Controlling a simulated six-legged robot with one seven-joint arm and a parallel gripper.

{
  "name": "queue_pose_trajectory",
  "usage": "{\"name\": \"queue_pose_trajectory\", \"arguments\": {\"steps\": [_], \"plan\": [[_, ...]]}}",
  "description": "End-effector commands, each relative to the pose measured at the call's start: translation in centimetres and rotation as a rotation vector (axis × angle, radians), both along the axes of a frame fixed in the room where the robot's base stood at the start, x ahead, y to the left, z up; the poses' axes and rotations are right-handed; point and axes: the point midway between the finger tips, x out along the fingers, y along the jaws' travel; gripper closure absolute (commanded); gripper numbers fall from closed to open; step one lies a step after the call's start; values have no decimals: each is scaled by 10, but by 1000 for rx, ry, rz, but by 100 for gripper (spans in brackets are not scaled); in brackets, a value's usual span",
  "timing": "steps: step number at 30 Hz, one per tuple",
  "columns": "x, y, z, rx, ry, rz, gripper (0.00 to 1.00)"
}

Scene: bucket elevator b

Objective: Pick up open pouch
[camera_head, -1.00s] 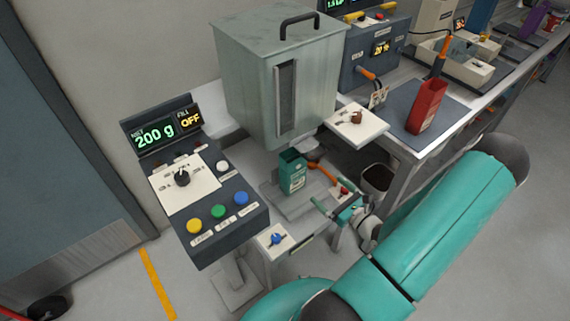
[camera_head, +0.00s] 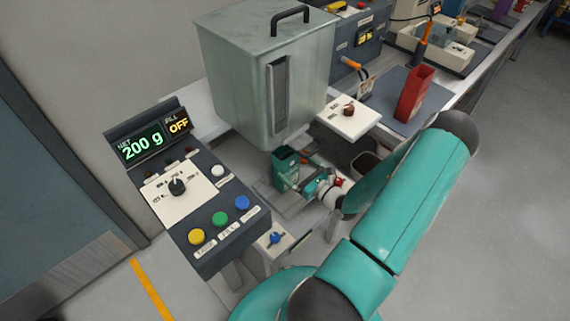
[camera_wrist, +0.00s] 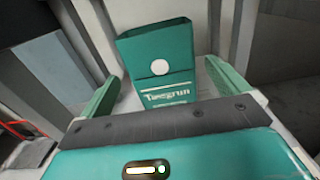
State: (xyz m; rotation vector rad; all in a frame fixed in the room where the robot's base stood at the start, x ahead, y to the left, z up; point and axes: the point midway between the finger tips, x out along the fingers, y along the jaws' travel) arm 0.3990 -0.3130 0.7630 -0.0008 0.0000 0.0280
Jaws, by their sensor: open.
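The open pouch (camera_head: 285,168) is a teal, upright, open-topped packet on the platform under the grey hopper. In the wrist view the pouch (camera_wrist: 160,65) stands ahead with its open top, a white dot and the lettering "Tasegrun" facing me. My gripper (camera_wrist: 163,90) is open, with one teal finger on each side of the pouch. Gaps show between the fingers and the pouch sides. In the head view my gripper (camera_head: 298,182) is at the pouch, and its fingertips are hard to make out.
The grey hopper (camera_head: 235,80) hangs just above. A control panel (camera_head: 185,190) reads 200 g and fill OFF at left. A small white shelf (camera_head: 350,118) juts out at right. A red pouch (camera_head: 412,95) stands on the bench behind. A dark bin is partly hidden by my arm.

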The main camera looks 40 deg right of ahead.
Motion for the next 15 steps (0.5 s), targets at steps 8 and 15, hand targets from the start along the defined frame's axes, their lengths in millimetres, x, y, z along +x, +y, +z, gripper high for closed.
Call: {"name": "queue_pose_trajectory", "arguments": {"steps": [8, 15], "plan": [[26, 2, 0, 1, -2, 2, 0], [59, 2, -1, 2, 0, 1, 0]]}}
